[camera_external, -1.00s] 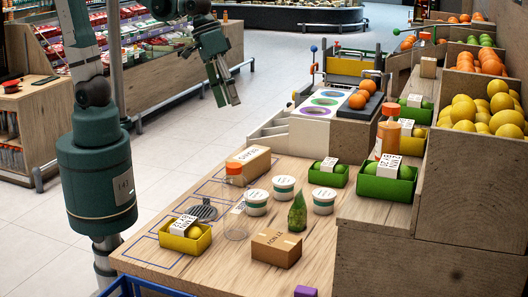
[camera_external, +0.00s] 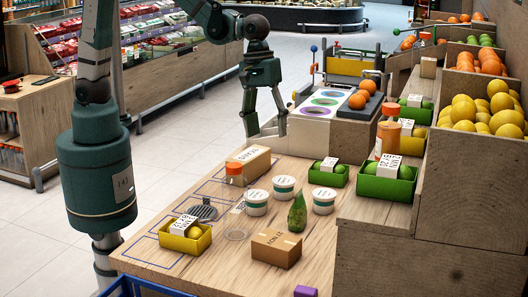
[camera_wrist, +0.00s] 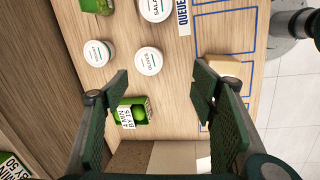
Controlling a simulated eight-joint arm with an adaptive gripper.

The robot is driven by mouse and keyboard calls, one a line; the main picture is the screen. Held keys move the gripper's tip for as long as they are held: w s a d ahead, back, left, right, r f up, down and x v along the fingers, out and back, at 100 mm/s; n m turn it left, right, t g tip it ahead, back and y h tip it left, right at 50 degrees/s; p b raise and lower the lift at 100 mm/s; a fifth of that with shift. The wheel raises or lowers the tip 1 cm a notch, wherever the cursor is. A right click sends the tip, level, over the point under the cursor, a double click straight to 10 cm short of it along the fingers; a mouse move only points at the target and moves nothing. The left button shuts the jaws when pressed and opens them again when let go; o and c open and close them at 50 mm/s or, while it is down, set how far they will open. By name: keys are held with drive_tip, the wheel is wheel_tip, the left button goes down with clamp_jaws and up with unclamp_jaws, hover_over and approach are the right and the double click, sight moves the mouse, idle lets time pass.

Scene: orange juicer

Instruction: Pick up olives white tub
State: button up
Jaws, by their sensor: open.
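Three white tubs with green-banded labels stand upright on the wooden counter. The middle tub (camera_wrist: 148,61) appears to be lettered OLIVES, upside down in the wrist view; in the external view it seems to be the rear tub (camera_external: 284,187). Another tub (camera_wrist: 156,8), apparently lettered SALAD, is cut by the top edge, and a third (camera_wrist: 97,53) has a label too small to read. My gripper (camera_external: 267,130) is open and empty, pointing down above the counter's far end. In the wrist view its fingers (camera_wrist: 160,85) are wide apart, with the middle tub ahead between and beyond them.
A green lime carton (camera_wrist: 131,112) sits near the left finger and a cardboard box (camera_wrist: 225,68) near the right. A clear orange-capped bottle (camera_external: 235,200) and a green pointed item (camera_external: 297,214) stand near the tubs. Crates (camera_external: 388,184) line the right.

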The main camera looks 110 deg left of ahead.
sight(284, 180)
drive_tip(key=w+f+n, duration=0.1)
drive_tip(key=f, duration=0.1)
drive_tip(key=w+f+n+g, duration=0.1)
drive_tip(key=w+f, duration=0.1)
drive_tip(key=f, duration=0.1)
drive_tip(key=w+f+n, duration=0.2)
drive_tip(key=shift+w+a+f+p, duration=0.15)
drive_tip(key=shift+a+f+p, duration=0.15)
drive_tip(key=shift+a+f, duration=0.1)
drive_tip(key=shift+w+f+g, duration=0.25)
drive_tip(key=shift+f+g, duration=0.05)
drive_tip(key=shift+f, duration=0.3)
drive_tip(key=shift+d+f, duration=0.15)
drive_tip(key=shift+f, duration=1.1)
drive_tip(key=shift+f, duration=0.1)
drive_tip(key=shift+d+f, duration=0.2)
drive_tip(key=shift+f, duration=1.05)
drive_tip(key=shift+d+f, duration=0.2)
drive_tip(key=shift+f, duration=1.05)
drive_tip(key=c, duration=0.9)
